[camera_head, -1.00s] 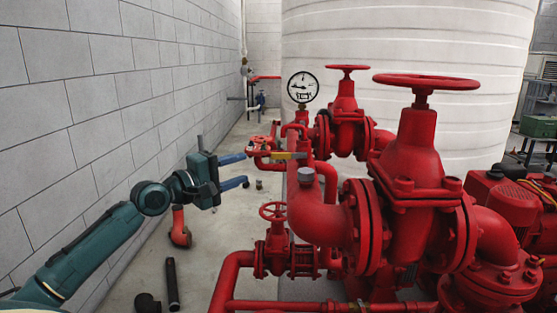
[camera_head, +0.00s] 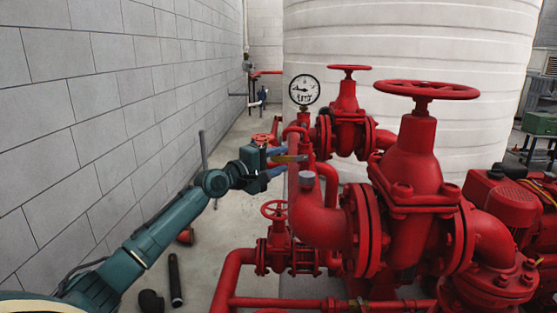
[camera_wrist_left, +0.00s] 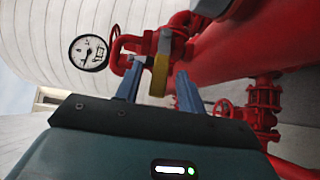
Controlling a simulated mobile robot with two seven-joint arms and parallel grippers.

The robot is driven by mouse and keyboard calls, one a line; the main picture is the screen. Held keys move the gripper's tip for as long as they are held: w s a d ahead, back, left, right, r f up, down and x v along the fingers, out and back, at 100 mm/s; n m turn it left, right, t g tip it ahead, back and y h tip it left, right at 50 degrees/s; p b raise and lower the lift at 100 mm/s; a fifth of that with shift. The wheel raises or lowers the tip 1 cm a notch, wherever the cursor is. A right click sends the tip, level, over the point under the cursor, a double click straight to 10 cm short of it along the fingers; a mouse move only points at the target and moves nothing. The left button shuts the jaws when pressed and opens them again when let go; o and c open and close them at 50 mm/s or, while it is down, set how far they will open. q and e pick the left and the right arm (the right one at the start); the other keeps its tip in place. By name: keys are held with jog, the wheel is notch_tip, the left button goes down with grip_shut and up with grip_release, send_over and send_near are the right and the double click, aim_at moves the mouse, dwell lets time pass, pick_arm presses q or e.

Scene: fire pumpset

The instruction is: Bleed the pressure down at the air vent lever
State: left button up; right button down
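The air vent lever (camera_head: 292,158) is a small yellow handle on the red pipe below the pressure gauge. It shows larger in the left wrist view (camera_wrist_left: 159,76), hanging between my fingers. My left gripper (camera_head: 280,163) is at the lever, its blue fingers pointing right toward the pipe. In the left wrist view, the fingers (camera_wrist_left: 158,88) are spread, one on each side of the lever, with gaps visible. The white round gauge (camera_head: 304,90) stands above the lever and also shows in the wrist view (camera_wrist_left: 89,52). My right gripper is out of view.
Red gate valves with handwheels (camera_head: 426,90) and thick red pipes (camera_head: 322,215) fill the right side. A small red handwheel valve (camera_head: 274,210) sits below my left gripper. A grey block wall (camera_head: 90,110) runs along the left. A white tank (camera_head: 410,50) stands behind.

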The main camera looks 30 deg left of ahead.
pick_arm(q)
jog(key=shift+w, duration=0.1)
jog(key=shift+c, duration=0.2)
grip_shut()
dwell(0.5)
